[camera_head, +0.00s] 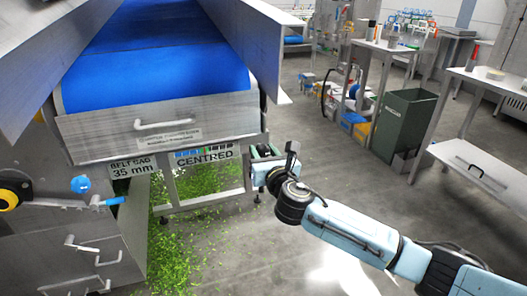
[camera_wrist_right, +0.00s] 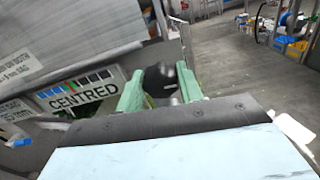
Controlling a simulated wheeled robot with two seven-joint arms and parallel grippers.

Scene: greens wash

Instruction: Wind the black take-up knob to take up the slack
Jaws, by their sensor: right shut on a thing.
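The black take-up knob (camera_wrist_right: 159,76) sits between the green fingers of my right gripper (camera_wrist_right: 162,90) in the right wrist view. The gripper is shut on it. In the head view my right gripper (camera_head: 264,157) is at the lower right corner of the conveyor end, and the knob is mostly hidden there. The blue belt (camera_head: 160,70) runs away from me. A sign under its end reads "BELT SAG 35 mm" (camera_head: 132,165). Beside it, a sign with a coloured scale reads "CENTRED" (camera_head: 207,156). My left gripper is not in view.
A metal panel with a handle (camera_head: 165,124) closes the conveyor's near end. A yellow and black knob (camera_head: 12,191) and a blue-handled lever (camera_head: 112,201) are at the left. Green scraps (camera_head: 180,245) litter the floor. A green bin (camera_head: 404,122) and tables stand back right.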

